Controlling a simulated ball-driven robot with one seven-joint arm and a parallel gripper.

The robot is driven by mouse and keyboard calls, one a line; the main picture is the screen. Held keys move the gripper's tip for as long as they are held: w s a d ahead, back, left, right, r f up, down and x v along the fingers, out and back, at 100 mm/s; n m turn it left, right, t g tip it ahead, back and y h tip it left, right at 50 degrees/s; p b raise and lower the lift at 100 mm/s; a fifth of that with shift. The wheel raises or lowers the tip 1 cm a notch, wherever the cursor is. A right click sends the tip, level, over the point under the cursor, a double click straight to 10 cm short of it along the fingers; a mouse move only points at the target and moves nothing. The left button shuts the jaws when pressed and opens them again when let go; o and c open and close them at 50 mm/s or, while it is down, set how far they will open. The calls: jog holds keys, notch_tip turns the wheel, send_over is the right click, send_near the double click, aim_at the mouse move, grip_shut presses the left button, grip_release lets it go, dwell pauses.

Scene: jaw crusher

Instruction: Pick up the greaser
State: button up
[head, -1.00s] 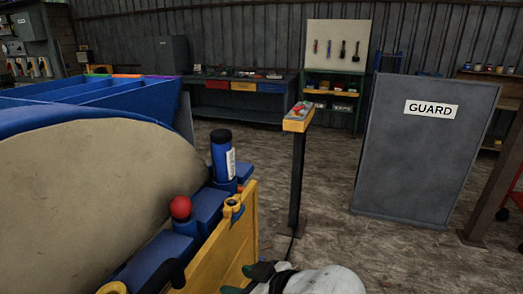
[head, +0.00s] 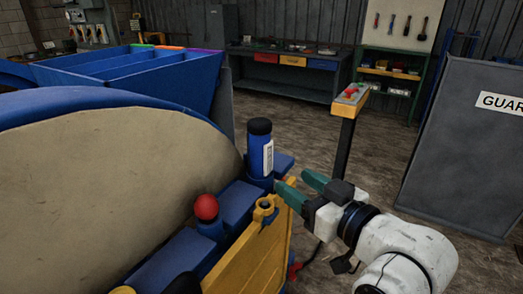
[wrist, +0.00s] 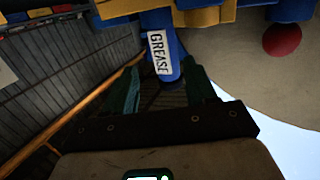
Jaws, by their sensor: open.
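The greaser (head: 260,152) is a blue cylinder with a black cap and a white label. It stands upright on the blue ledge of the crusher in the head view. In the wrist view the greaser (wrist: 163,57) shows its "GREASE" label, with its capped end toward the space between my fingers. My gripper (head: 295,185) has green fingers and is open, just right of the greaser and low beside it in the head view. In the wrist view my gripper (wrist: 163,85) has one finger on each side of the greaser's near end. I cannot tell whether they touch.
A red ball knob (head: 206,207) stands on the ledge left of the greaser. A yellow plate (head: 255,255) with a ring runs along the crusher's front. A post with a yellow control box (head: 350,100) stands behind my arm. A grey guard panel (head: 465,150) is at right.

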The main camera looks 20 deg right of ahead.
aim_at(266, 147)
jog(key=shift+t, duration=0.5)
jog(key=w+r, duration=0.1)
jog(key=w, duration=0.1)
jog(key=w+a+r, duration=0.1)
jog(key=w, duration=0.1)
jog(key=w+r, duration=0.1)
jog(key=w, duration=0.1)
jog(key=shift+w+a, duration=0.1)
jog(key=shift+a, duration=0.2)
jog(key=x, duration=0.3)
jog(key=p+x, duration=0.1)
jog(key=x, duration=0.1)
jog(key=shift+a+r, duration=0.25)
jog(key=shift+r, duration=0.05)
jog(key=shift+w+f, duration=0.1)
jog(key=shift+w, duration=0.2)
grip_shut()
